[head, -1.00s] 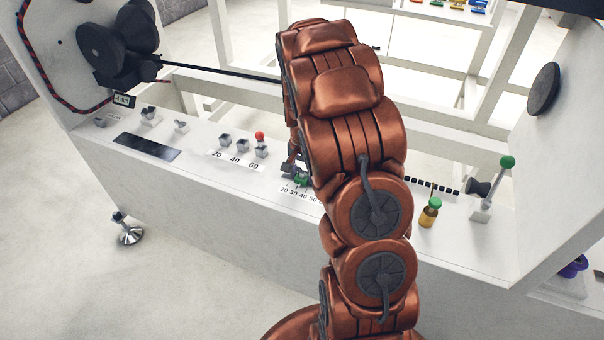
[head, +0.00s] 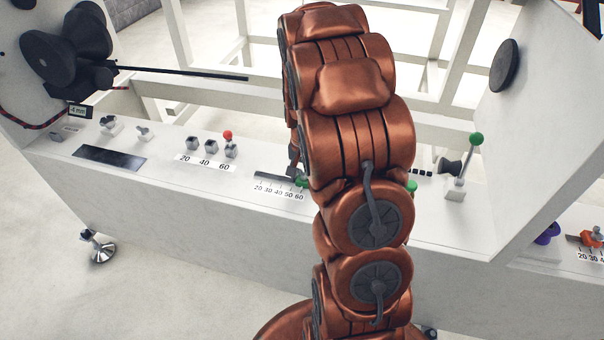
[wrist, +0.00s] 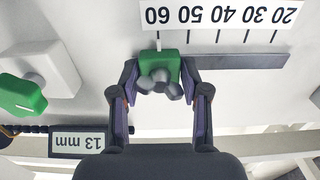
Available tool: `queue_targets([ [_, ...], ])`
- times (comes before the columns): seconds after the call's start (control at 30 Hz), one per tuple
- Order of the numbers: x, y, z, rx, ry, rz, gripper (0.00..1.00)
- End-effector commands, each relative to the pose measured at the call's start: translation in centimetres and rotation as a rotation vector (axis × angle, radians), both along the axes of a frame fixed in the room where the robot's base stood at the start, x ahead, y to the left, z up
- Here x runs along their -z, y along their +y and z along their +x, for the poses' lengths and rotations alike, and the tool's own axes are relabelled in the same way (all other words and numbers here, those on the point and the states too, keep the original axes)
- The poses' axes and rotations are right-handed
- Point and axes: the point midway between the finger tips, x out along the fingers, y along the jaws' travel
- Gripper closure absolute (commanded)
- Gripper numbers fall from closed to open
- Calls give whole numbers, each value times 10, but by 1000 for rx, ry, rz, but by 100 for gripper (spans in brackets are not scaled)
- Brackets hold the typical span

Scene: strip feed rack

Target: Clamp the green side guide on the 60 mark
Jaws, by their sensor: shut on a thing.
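The green side guide (wrist: 158,68) has a dark grey clamp knob (wrist: 160,84) on it. It sits at the 60 end of the dark rail (wrist: 240,62), and the white line at its edge looks in line with the 60 mark on the number scale (wrist: 215,15), which is upside down in the wrist view. My gripper (wrist: 158,92) is shut on the guide and knob, one finger on each side. In the head view the guide (head: 302,182) shows beside the 60 of the scale (head: 278,192); my arm hides most of the gripper.
In the head view, a row of knobs with a red-topped one (head: 228,135) is to the left. A green-knobbed lever (head: 475,140) stands to the right.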

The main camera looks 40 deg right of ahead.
Motion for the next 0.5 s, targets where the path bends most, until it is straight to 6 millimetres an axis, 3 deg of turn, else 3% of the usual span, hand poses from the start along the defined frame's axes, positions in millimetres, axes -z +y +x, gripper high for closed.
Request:
queue_targets([
  [0.17, 0, 0, 1, 0, -1, -1, 100],
  [0.2, 0, 0, 1, 0, -1, -1, 52],
  [0.4, 0, 0, 1, 1, 0, 0, 33],
  [0.5, 0, 0, 0, 2, 0, 0, 33],
])
